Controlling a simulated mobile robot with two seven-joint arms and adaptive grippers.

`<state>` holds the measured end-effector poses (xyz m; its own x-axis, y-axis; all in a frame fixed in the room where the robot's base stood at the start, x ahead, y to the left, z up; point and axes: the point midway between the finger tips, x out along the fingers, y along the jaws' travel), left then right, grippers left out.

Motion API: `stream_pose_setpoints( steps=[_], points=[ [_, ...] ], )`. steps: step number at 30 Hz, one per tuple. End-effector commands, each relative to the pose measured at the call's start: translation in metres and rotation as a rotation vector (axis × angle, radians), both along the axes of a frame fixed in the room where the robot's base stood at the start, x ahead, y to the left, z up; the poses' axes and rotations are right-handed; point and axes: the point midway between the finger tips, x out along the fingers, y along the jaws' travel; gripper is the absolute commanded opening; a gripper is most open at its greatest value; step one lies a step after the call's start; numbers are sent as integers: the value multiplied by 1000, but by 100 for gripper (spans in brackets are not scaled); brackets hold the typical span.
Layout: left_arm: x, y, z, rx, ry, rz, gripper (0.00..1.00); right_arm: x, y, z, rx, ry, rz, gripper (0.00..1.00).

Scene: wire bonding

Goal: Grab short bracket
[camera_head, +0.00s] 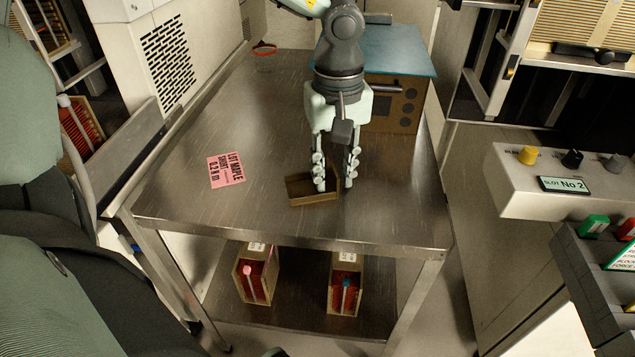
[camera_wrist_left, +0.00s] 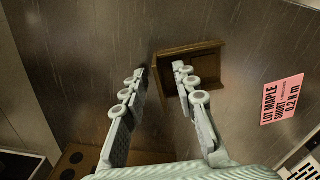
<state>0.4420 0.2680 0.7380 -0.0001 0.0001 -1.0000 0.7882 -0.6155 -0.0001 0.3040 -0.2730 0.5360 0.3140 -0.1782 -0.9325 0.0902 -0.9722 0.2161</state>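The short bracket appears to be a small brown, shallow, open frame (camera_head: 304,189) lying on the metal table near its front. It also shows at the top centre of the wrist view (camera_wrist_left: 187,47). My left gripper (camera_head: 335,187) points down at the bracket's right side with its fingers apart. In the wrist view my left gripper (camera_wrist_left: 160,72) has one finger over the bracket's inside and the other outside, so a side wall lies between them. Contact with the wall or table cannot be told. My right gripper is not in view.
A pink "LOT MAPLE SHORT" card (camera_head: 226,169) lies left of the bracket on the metal table (camera_head: 270,120). A brown box with a blue top (camera_head: 400,62) stands behind my gripper. Two bins (camera_head: 257,275) (camera_head: 344,285) stand on the lower shelf. The table's left half is mostly clear.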

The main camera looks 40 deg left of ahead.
Motion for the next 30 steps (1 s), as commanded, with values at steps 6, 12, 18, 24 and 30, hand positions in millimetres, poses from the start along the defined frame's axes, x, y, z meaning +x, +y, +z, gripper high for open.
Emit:
stream_pose_setpoints(
  steps=[6, 12, 18, 24, 30],
  points=[
    [0, 0, 0, 0, 0, 0, 6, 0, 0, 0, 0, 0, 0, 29],
    [0, 0, 0, 0, 0, 0, 0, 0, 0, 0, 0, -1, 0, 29],
    [0, 0, 1, -1, -1, 0, 0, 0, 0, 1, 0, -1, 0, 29],
    [1, 0, 5, 0, -2, 1, 0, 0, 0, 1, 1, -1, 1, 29],
    [2, 0, 27, -2, -6, 1, 0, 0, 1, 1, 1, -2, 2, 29]
  ],
)
